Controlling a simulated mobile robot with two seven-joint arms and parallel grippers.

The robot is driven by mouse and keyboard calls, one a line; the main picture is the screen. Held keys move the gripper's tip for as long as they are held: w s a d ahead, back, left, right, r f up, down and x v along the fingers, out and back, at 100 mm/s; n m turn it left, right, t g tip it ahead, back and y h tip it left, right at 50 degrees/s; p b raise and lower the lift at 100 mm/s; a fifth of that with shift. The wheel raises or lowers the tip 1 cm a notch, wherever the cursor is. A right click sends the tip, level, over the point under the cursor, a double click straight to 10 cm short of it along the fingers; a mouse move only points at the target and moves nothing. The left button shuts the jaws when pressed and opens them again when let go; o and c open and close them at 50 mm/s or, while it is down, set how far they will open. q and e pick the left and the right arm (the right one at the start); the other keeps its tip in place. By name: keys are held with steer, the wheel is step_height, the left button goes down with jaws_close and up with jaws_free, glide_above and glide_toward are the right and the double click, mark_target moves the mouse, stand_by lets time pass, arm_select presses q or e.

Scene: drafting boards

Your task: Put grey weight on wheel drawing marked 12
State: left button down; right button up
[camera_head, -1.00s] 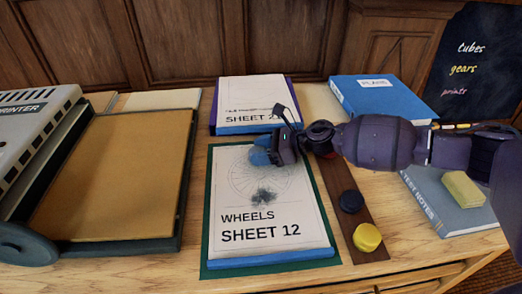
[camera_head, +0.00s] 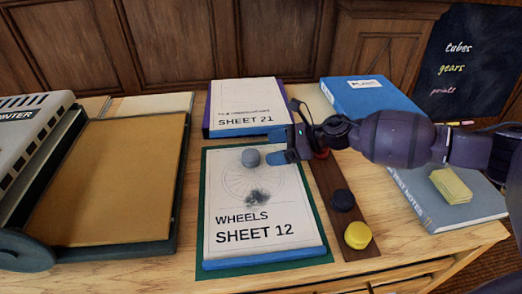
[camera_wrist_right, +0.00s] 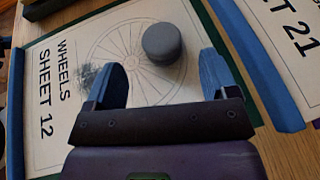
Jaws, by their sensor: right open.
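The grey weight (camera_head: 251,157) rests on the upper part of the wheel drawing marked Sheet 12 (camera_head: 225,195). The weight also shows in the right wrist view (camera_wrist_right: 163,44), lying on the spoked wheel (camera_wrist_right: 118,50) near its rim, just beyond the fingertips. My right gripper (camera_head: 282,157) is to the right of the weight, apart from it. Its blue fingers are open with only paper between them in the right wrist view (camera_wrist_right: 165,75). A dark smudge (camera_head: 257,197) marks the lower part of the wheel. My left gripper is not in view.
A dark wooden strip (camera_head: 328,180) right of the sheet holds a dark blue weight (camera_head: 343,200), a yellow weight (camera_head: 358,235) and a red one (camera_head: 321,153). Sheet 21 (camera_head: 243,104) lies behind. A blue book (camera_head: 385,97), a grey-blue notebook (camera_head: 425,205) and a trimmer board (camera_head: 110,180) flank them.

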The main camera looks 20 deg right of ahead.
steer(key=v, duration=0.5)
steer(key=shift+s+d+r+p, duration=0.1)
steer(key=shift+d+r+p, duration=0.05)
steer(key=shift+d+p, duration=0.15)
